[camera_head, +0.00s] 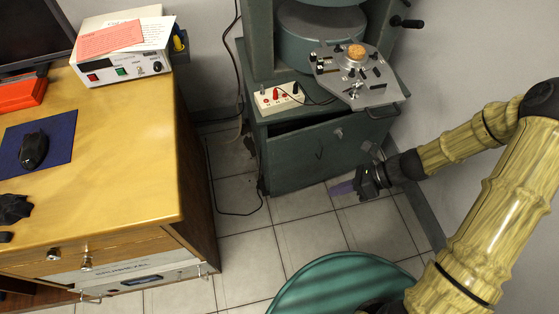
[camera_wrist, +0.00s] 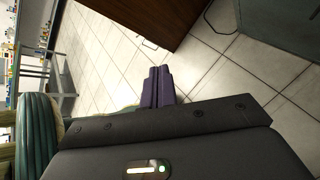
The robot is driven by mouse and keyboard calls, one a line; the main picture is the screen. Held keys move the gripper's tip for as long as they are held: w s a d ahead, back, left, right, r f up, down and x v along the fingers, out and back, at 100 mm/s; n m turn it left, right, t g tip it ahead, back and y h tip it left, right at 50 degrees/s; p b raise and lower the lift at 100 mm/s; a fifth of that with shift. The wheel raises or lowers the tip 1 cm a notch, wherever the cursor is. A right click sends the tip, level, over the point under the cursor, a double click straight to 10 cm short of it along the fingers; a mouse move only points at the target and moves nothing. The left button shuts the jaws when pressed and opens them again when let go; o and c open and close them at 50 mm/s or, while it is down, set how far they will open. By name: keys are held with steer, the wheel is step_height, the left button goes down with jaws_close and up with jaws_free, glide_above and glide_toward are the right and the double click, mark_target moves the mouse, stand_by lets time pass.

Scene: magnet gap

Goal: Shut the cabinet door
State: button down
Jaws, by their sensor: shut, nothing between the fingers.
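The green cabinet (camera_head: 292,172) stands on the tiled floor against the wall, below the magnet. Its front door (camera_head: 318,160) has a small knob (camera_head: 338,132) near the top right. A dark gap shows along the door's upper edge, so it looks ajar; how far it is open is hard to tell. My gripper (camera_head: 342,188) is low, at the right lower side of the cabinet front, with its purple fingers shut and empty. Whether they touch the door is unclear. In the wrist view the closed fingers (camera_wrist: 158,88) point over bare floor, and the cabinet (camera_wrist: 285,25) is at the upper right.
A wooden desk (camera_head: 120,180) with drawers stands left of the cabinet. A dark cable (camera_head: 212,180) lies on the floor between them. A metal plate (camera_head: 357,75) juts out above the cabinet, near a terminal box (camera_head: 278,98). Floor tiles (camera_head: 300,235) before the cabinet are clear.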

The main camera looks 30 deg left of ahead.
steer(key=w+a+f+m+t+y+b, duration=0.2)
steer(key=w+a+f+m+y+b, duration=0.1)
steer(key=m, duration=0.5)
steer(key=w+a+f+m+t+y+b, duration=0.2)
steer(key=w+a+f+m+y+b, duration=0.1)
steer(key=f+m, duration=0.5)
steer(key=a+y+b, duration=0.1)
steer(key=a+y, duration=0.1)
steer(key=a, duration=0.1)
steer(key=shift+w+a+b, duration=0.2)
steer(key=shift+w+b, duration=0.1)
steer(key=shift+a, duration=0.15)
steer(key=b, duration=0.4)
glide_toward(268, 151)
steer(key=s+a, duration=0.3)
steer(key=w+a+b, duration=0.2)
steer(key=shift+w+a+f, duration=0.2)
steer(key=shift+a+f, duration=0.1)
steer(key=shift+a, duration=0.05)
steer(key=shift+r, duration=0.1)
